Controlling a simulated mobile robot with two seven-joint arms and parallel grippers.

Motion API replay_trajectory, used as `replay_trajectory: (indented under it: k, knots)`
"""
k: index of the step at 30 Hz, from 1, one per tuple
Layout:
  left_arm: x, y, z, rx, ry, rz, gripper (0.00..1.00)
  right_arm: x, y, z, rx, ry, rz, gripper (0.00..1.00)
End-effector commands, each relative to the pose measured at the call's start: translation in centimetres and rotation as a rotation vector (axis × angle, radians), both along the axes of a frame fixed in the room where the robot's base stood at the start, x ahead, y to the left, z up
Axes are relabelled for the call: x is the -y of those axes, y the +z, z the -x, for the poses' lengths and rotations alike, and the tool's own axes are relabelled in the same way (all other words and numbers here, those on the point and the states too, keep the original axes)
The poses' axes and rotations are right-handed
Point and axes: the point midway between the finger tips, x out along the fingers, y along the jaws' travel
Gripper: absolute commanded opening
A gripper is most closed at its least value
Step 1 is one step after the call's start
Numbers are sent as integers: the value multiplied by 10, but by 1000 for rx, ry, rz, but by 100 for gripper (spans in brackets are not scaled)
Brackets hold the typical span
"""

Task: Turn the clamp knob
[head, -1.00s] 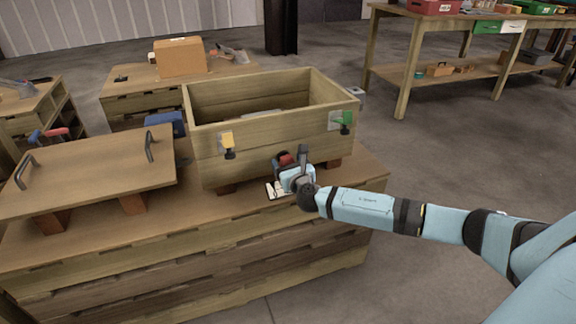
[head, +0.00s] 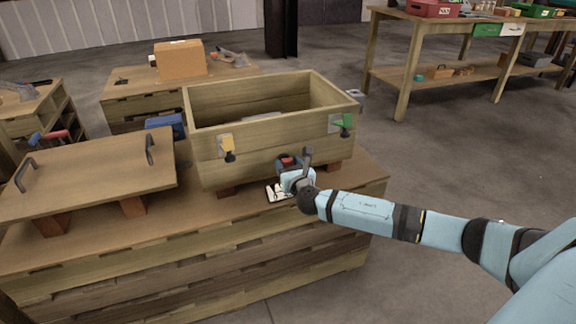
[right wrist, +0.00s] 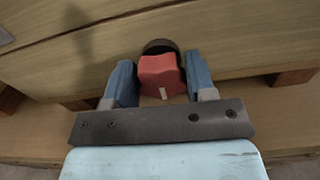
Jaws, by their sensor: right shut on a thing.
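The clamp knob (right wrist: 161,77) is red with a pale mark, set in front of a dark round collar on the wooden crate's front. In the right wrist view my right gripper (right wrist: 160,85) has one blue-grey finger on each side of the knob and is shut on it. In the head view the red knob (head: 288,161) shows only partly behind my right gripper (head: 292,172), low on the front of the crate (head: 215,165). A white card (head: 277,193) with dark print lies below it. My left gripper is not in view.
The crate stands on blocks on a wooden bench (head: 330,215). A lid with two handles (head: 90,175) lies at the left. The floor at the right is clear.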

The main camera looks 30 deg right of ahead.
Motion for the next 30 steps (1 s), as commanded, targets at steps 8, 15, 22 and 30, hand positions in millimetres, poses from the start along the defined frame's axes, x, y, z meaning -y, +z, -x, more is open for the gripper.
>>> replay_trajectory:
  k: [8, 15, 22, 30]
  knots:
    - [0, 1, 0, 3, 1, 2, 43, 1, -2, 1, 54, -2, -232, 27]
    - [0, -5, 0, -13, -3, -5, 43, 3, -4, 2, 107, -2, -455, 27]
    - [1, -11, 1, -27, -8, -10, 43, 4, -5, 2, 159, -2, -668, 27]
    - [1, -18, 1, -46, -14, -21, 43, 5, -6, 2, 218, -2, -915, 27]
